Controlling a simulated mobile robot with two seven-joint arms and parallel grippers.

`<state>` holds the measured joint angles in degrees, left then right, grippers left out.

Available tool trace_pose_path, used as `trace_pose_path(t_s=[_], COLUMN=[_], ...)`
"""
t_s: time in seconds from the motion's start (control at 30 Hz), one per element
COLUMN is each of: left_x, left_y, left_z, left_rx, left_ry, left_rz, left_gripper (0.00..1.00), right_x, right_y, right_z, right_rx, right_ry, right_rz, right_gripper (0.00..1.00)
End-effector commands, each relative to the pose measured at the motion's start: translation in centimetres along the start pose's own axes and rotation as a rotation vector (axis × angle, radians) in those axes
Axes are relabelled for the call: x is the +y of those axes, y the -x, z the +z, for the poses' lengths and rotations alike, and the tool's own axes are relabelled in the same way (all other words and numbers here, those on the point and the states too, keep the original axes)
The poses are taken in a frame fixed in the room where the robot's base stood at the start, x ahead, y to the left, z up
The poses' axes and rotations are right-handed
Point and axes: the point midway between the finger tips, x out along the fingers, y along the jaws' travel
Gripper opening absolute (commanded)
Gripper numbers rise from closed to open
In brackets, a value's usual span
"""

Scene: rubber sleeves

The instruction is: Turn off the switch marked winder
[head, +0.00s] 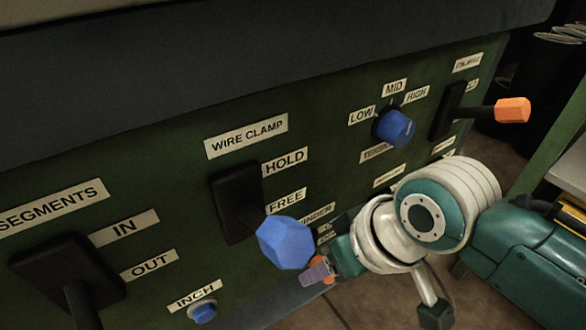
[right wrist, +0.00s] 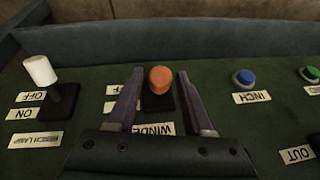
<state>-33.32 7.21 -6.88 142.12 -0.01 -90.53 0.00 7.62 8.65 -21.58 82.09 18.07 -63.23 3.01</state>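The winder switch has an orange knob (right wrist: 160,79) on a black plate. Its partly covered label (right wrist: 152,129) appears upside down in the right wrist view. My right gripper (right wrist: 160,95) is open, with one purple finger on each side of the knob and small gaps visible. In the head view my right gripper (head: 318,271) is low by the panel, and its own wrist hides most of the switch. The partly covered winder label (head: 317,213) shows there too. The lever's exact position is hard to tell. My left gripper is not in view.
The green panel also carries the wire clamp lever with a blue knob (head: 285,242), a blue inch button (head: 204,312), a blue rotary knob (head: 396,128) and another orange-ended lever (head: 512,110). A white-handled switch (right wrist: 40,71) stands left of the winder switch in the right wrist view.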

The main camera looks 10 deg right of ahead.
Motion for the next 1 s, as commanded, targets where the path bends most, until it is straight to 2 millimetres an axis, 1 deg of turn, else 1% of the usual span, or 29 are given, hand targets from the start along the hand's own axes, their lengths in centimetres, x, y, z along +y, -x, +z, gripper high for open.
trace_pose_path(t_s=[0.03,0.07,0.43,0.77,1.0], left_x=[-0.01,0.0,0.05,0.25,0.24], left_y=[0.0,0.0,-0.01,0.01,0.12], left_z=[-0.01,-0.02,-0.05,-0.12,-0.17], left_rx=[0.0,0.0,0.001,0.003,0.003], left_ry=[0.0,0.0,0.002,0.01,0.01], left_rz=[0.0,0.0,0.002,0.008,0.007], left_gripper=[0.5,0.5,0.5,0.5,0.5], right_x=[0.0,0.0,0.02,0.03,0.09], right_y=[0.0,0.0,0.0,-0.02,-0.3], right_z=[0.02,0.02,0.04,0.08,0.54], right_rx=[0.0,0.0,-0.001,0.003,0.064], right_ry=[0.0,0.0,-0.001,-0.001,0.005], right_rz=[0.0,0.0,0.0,0.0,-0.008], right_gripper=[0.45,0.41,0.0,0.0,0.0])
